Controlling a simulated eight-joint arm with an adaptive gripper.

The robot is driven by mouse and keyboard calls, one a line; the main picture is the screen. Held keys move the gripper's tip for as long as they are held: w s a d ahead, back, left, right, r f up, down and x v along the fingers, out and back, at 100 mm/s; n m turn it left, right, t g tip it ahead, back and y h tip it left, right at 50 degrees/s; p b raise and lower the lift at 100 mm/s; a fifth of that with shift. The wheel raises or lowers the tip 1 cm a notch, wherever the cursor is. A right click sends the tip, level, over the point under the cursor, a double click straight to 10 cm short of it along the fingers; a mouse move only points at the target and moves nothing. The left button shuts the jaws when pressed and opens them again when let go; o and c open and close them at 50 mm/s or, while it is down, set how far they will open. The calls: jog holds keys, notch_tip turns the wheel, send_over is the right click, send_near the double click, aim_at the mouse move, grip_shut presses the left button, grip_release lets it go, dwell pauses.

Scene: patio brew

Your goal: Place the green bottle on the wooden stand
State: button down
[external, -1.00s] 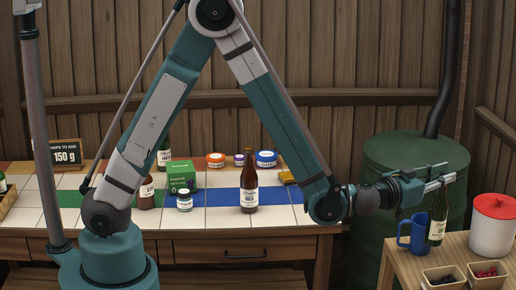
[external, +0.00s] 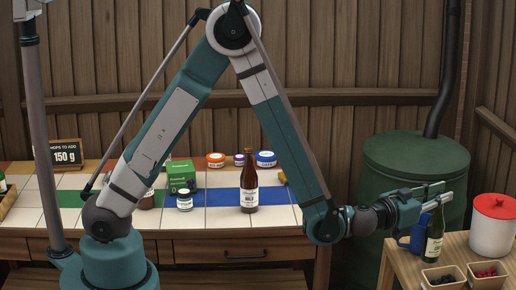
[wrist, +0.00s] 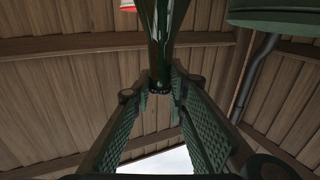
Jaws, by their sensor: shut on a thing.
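My gripper (external: 440,193) is at the right of the external view, shut on the neck of the green bottle (external: 434,246). The bottle is upright with a pale label. It is over the top of the wooden stand (external: 398,264), and I cannot tell whether its base touches the wood. In the wrist view the green bottle (wrist: 167,30) runs up from between the textured fingers of my gripper (wrist: 160,90). Part of the bottle's neck is hidden by the fingers.
A red-lidded white pot (external: 493,232) is to the right. Berry boxes (external: 443,279) are in front. A brown bottle (external: 249,185) and jars are on the tiled table.

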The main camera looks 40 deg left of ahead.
dwell(0.3)
jog(key=shift+f+b, duration=0.55)
jog(key=shift+f, duration=1.55)
jog(key=c, duration=2.3)
grip_release()
jog(key=shift+o, duration=0.2)
jog(key=shift+r, duration=0.2)
jog(key=shift+s, duration=0.1)
jog(key=v, duration=1.1)
jog(key=shift+s+a, duration=0.2)
jog(key=shift+s, duration=0.15)
